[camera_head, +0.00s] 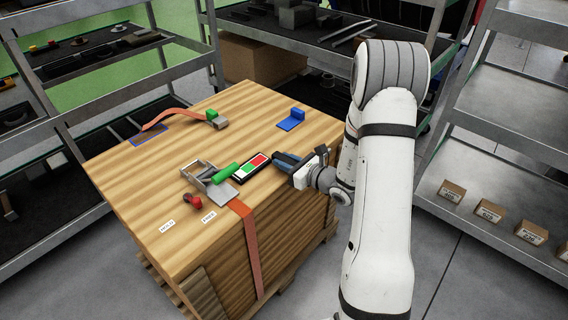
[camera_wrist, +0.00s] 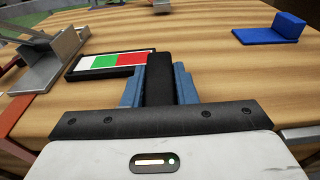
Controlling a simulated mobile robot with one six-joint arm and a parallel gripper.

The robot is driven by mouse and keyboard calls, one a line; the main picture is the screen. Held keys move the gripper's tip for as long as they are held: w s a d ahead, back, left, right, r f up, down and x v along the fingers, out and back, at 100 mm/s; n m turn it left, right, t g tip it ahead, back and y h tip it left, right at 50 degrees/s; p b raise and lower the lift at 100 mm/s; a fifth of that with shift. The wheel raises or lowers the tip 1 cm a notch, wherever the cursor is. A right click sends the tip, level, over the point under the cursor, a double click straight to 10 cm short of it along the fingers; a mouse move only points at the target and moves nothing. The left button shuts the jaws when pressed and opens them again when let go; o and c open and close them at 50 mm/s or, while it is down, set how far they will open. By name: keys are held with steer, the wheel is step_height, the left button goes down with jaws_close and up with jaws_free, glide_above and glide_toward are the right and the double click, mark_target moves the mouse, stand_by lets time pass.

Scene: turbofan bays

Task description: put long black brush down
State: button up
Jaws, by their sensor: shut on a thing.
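My gripper (camera_head: 278,160) is low over the right part of the wooden crate top, next to a black-framed panel with white, green and red fields (camera_head: 250,166). In the wrist view its blue fingers (camera_wrist: 159,84) are shut on a long black piece (camera_wrist: 159,72), which looks like the brush. The black piece points away from the wrist, and its far end is beside the panel's right end (camera_wrist: 110,63). I cannot tell whether it touches the panel or the wood. In the head view the gripper mostly hides it.
A metal ratchet with a green handle (camera_head: 224,174) and orange strap (camera_head: 246,240) lies left of the panel. A red item (camera_head: 193,200) is near it. A blue bracket (camera_head: 291,120) stands behind. Another orange strap (camera_head: 170,114) lies at the back left. Bare wood surrounds the labels in front.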

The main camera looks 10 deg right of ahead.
mark_target(288, 159)
jaws_close()
step_height(288, 159, up, 10)
steer(key=shift+f+p, duration=0.1)
steer(key=shift+p, duration=0.9)
steer(key=shift+m+t+h, duration=0.4)
steer(key=shift+m+h, duration=0.3)
steer(key=shift+h, duration=0.1)
steer(key=f, duration=0.2)
steer(key=s+f, duration=0.1)
steer(key=f, duration=0.1)
steer(key=s+f, duration=0.1)
steer(key=f, duration=0.2)
steer(key=shift+s+r+p, duration=0.1)
steer(key=shift+s+p, duration=0.05)
steer(key=shift+p, duration=0.65)
step_height(288, 159, up, 4)
steer(key=p, duration=0.8)
steer(key=shift+r+p, duration=0.2)
steer(key=shift+p, duration=0.15)
steer(key=r+p, duration=0.1)
steer(key=p, duration=0.2)
